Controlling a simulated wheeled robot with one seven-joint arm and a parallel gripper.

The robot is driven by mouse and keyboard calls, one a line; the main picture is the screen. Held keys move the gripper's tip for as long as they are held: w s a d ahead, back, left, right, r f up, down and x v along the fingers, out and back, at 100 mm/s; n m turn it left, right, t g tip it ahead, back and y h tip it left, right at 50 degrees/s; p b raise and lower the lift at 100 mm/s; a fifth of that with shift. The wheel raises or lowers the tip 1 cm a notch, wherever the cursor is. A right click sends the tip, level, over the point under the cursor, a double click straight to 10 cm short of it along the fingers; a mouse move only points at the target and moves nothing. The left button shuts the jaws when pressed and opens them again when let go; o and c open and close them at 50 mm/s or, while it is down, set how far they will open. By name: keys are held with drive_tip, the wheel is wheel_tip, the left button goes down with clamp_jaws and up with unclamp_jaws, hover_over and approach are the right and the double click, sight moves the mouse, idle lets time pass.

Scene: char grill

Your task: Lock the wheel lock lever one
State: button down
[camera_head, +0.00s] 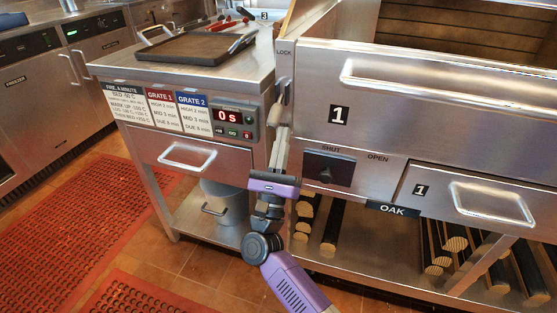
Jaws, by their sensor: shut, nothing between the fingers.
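A narrow upright plate marked LOCK (284,52) is on the left front edge of the grill labelled 1. My gripper (281,112) points upward in front of the gap between the counter and the grill. It is shut and empty, with its tips just below the lever. I cannot tell whether they touch it. The gripper partly hides the plate's lower end.
The grill's large front drawer (430,95) and a dark SHUT/OPEN knob panel (328,168) are right of my gripper. A counter with a timer display (234,116) stands close on the left. Logs lie on the shelf below. Red mats (85,215) cover floor at left.

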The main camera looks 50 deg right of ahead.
sight(277, 112)
drive_tip(key=shift+a+r+t, duration=0.3)
drive_tip(key=shift+a+r, duration=0.8)
drive_tip(key=shift+r, duration=0.3)
drive_tip(key=shift+r+p, duration=0.15)
drive_tip(key=shift+p, duration=0.25)
